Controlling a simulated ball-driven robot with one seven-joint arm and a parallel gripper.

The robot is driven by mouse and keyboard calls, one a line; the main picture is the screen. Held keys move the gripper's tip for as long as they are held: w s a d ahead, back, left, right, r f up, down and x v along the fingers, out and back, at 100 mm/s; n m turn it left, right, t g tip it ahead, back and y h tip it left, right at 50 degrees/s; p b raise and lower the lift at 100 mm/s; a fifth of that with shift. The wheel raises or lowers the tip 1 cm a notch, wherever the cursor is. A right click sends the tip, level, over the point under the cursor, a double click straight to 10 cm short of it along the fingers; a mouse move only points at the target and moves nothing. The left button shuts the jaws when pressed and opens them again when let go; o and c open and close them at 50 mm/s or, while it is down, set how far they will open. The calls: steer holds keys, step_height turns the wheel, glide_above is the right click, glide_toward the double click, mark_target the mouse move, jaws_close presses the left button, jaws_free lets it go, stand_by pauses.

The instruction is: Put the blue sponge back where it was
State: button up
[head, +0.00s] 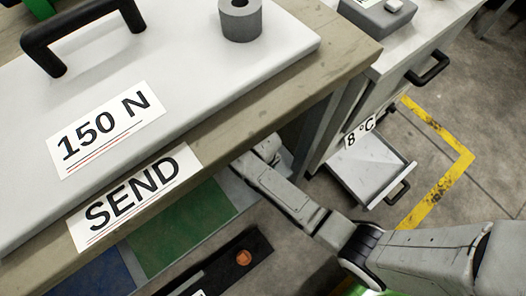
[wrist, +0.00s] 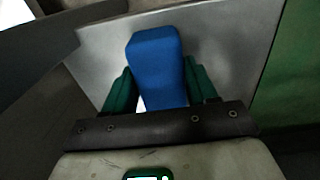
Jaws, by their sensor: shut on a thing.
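The blue sponge (wrist: 156,62) shows in the wrist view, upright in the picture between the two green fingers. My gripper (wrist: 160,85) is shut on it. Behind the sponge is a grey panel or surface (wrist: 225,45); I cannot tell whether the sponge touches it. In the head view my arm reaches in under the bench top, and my gripper and the sponge are hidden there by the bench.
The bench (head: 245,105) carries a white board (head: 200,75) with a black handle and a grey cylinder (head: 240,18). A cabinet with an open drawer (head: 370,165) stands at the right. Below the bench lie blue and green panels (head: 180,228) and a dark strip (head: 215,268).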

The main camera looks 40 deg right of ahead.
steer(key=o, duration=1)
step_height(320, 180, up, 12)
steer(key=p, duration=0.5)
